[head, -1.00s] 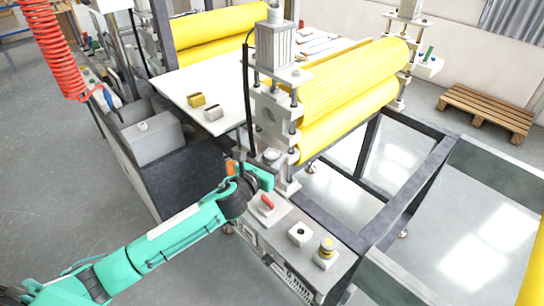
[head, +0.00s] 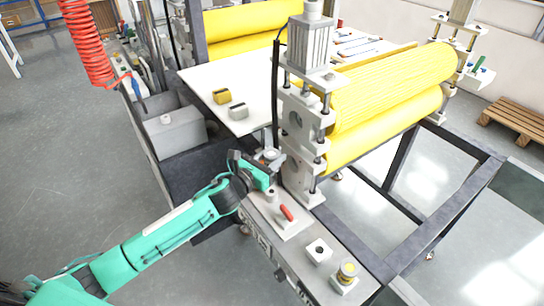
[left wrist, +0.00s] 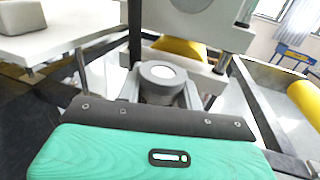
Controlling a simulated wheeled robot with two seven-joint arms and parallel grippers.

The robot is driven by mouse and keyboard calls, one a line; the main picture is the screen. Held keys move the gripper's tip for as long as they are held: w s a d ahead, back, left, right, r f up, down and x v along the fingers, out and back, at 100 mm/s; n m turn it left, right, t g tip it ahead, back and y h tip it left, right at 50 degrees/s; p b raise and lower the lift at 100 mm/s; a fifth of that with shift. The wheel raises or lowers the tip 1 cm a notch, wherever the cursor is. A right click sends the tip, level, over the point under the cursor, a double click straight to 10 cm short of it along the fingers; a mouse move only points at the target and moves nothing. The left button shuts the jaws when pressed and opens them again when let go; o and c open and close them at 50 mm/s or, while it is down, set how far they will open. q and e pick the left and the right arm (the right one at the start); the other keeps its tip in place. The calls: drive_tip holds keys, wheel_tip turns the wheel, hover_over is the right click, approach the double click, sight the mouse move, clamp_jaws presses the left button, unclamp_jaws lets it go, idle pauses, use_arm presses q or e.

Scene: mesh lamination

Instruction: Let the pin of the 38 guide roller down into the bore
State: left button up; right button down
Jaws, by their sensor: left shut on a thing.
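My left gripper (head: 267,166) is shut on a short grey cylinder with a pale round top, which I take to be the guide roller (head: 271,155). In the left wrist view the roller (left wrist: 160,76) stands about upright between my fingers. Its pin and underside are hidden, and no number is readable. The gripper is beside the near roller post, above the back end of the grey bench box. A pale block with a dark round hole (head: 320,250) sits farther along that box; I cannot tell whether this is the bore. My right gripper is not in view.
The roller post (head: 301,125) stands close to the right of my gripper, beside the yellow rolls (head: 385,105). The white table (head: 205,85) holds small yellow and grey blocks.

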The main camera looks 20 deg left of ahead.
use_arm(q)
wheel_tip(320, 180, down, 3)
drive_tip(key=shift+f+b, duration=0.1)
drive_tip(key=shift+b, duration=0.95)
drive_tip(key=shift+f+b, duration=0.75)
drive_tip(key=shift+f, duration=0.25)
drive_tip(key=shift+s, duration=0.1)
drive_tip(key=shift+f+b, duration=1.9)
drive_tip(key=shift+f, duration=0.7)
drive_tip(key=o, duration=1.1)
drive_tip(key=shift+r, duration=0.1)
drive_tip(key=shift+o, duration=0.2)
